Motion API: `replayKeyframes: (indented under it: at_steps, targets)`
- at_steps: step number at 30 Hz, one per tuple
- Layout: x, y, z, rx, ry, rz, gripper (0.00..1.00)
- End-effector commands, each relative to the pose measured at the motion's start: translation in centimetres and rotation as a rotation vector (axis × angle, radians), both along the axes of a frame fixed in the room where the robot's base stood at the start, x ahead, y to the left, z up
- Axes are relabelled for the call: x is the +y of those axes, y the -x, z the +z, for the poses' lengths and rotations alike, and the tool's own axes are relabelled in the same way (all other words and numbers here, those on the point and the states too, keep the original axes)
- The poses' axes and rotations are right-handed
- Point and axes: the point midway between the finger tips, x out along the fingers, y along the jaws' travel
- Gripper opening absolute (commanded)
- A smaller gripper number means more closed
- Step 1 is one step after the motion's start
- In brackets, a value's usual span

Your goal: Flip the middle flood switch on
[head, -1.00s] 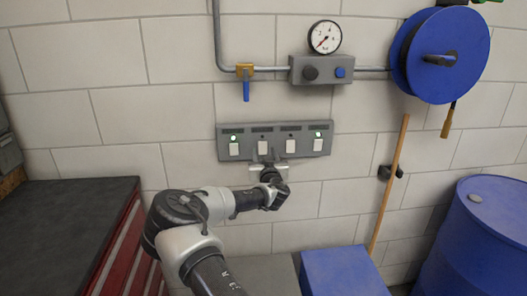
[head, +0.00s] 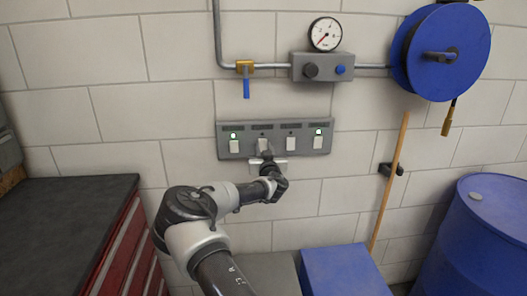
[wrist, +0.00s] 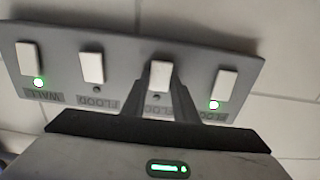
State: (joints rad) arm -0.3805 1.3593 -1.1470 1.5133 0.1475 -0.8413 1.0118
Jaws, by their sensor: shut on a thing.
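A grey panel (head: 306,147) on the wall carries several white rocker switches in a row. The middle flood switch (head: 263,146) is second from the left in the head view, and its lamp looks dark there. In the wrist view the row runs reversed, and this switch (wrist: 159,75) is third from the left.
The flood switch (head: 234,148) and wall switch (head: 318,142) at the row's ends have green lamps lit. Another flood switch (head: 290,144) has a dark lamp. A blue-handled valve (head: 246,88) hangs above. A wooden pole (head: 390,185) and blue barrel (head: 490,230) stand right.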

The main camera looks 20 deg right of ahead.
Motion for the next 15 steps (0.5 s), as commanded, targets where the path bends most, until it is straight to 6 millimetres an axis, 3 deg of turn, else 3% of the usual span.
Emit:
replayKeyframes:
  at_steps: [1,4,15]
  targets:
    - [-0.5,0.2,-1.3,-0.008,-0.009,-0.009,0.04]
    - [-0.8,0.2,-2.0,-0.026,-0.009,-0.014,0.04]
    - [-0.3,0.2,-2.2,-0.119,0.03,-0.006,0.04]
